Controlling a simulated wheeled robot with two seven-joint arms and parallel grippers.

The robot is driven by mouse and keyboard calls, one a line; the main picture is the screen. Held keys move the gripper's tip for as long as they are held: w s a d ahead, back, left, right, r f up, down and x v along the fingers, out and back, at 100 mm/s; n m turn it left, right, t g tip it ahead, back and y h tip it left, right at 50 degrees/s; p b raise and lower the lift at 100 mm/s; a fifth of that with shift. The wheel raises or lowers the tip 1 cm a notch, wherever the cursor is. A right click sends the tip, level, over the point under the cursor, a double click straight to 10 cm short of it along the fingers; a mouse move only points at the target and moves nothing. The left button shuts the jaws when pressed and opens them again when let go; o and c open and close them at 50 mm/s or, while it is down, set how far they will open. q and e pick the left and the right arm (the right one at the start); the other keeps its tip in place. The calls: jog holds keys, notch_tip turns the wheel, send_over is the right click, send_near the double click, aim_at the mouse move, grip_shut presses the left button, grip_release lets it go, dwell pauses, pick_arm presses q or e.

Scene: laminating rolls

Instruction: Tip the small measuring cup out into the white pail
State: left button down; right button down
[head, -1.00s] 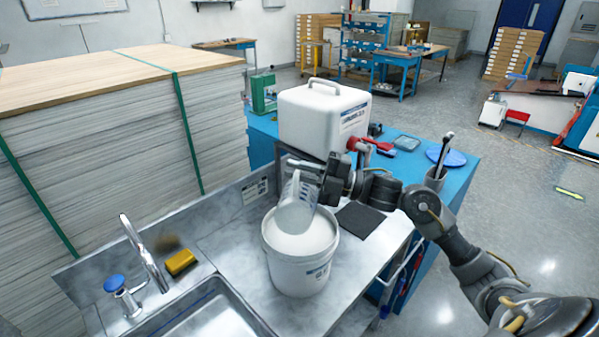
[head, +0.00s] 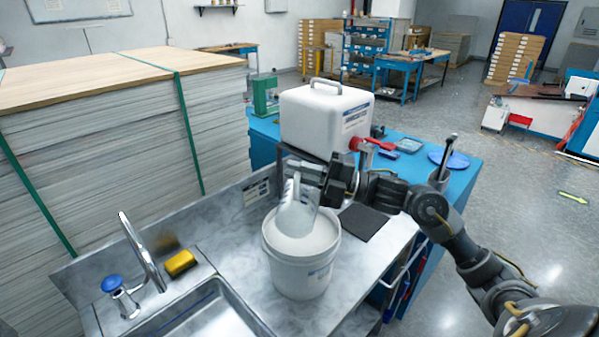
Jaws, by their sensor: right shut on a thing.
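The small measuring cup (head: 294,213) is translucent white. My right gripper (head: 308,176) is shut on it and holds it tilted over the white pail, its lower end at the pail's mouth. The white pail (head: 300,275) stands upright on the grey counter beside the sink, with pale contents showing near its rim. I cannot tell whether anything is flowing from the cup. My left gripper is not in view.
A steel sink (head: 215,312) with a tap (head: 142,250) and a yellow sponge (head: 180,263) lies left of the pail. A dark mat (head: 363,222) lies right of the pail.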

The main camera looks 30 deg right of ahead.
aim_at(303, 208)
dwell(0.3)
jog(key=shift+s+a+f+n+g+b, duration=0.15)
jog(key=shift+s+a+f+n+b, duration=0.3)
jog(key=shift+b, duration=0.5)
jog(key=shift+s+a+f+n+g+b, duration=0.2)
jog(key=shift+s+n+b, duration=0.25)
jog(key=shift+n+b, duration=0.35)
jog(key=shift+s+a+f+n+g+y+b, duration=0.3)
jog(key=shift+s+n+y+b, duration=0.2)
jog(key=shift+b, duration=0.4)
jog(key=shift+r, duration=0.15)
jog(key=shift+s+a+f+n+b, duration=0.15)
jog(key=shift+f+n+b, duration=0.15)
jog(key=shift+b, duration=0.3)
jog(key=shift+s+a+f+n+g+b, duration=0.15)
jog(key=shift+s+a+f+n+b, duration=0.3)
jog(key=shift+n+b, duration=0.55)
jog(key=shift+s+a+f+n+g+b, duration=0.1)
jog(key=shift+s+a+f+n+b, duration=0.35)
jog(key=shift+b, duration=0.85)
jog(key=shift+d+f, duration=0.1)
jog(key=shift+d, duration=0.05)
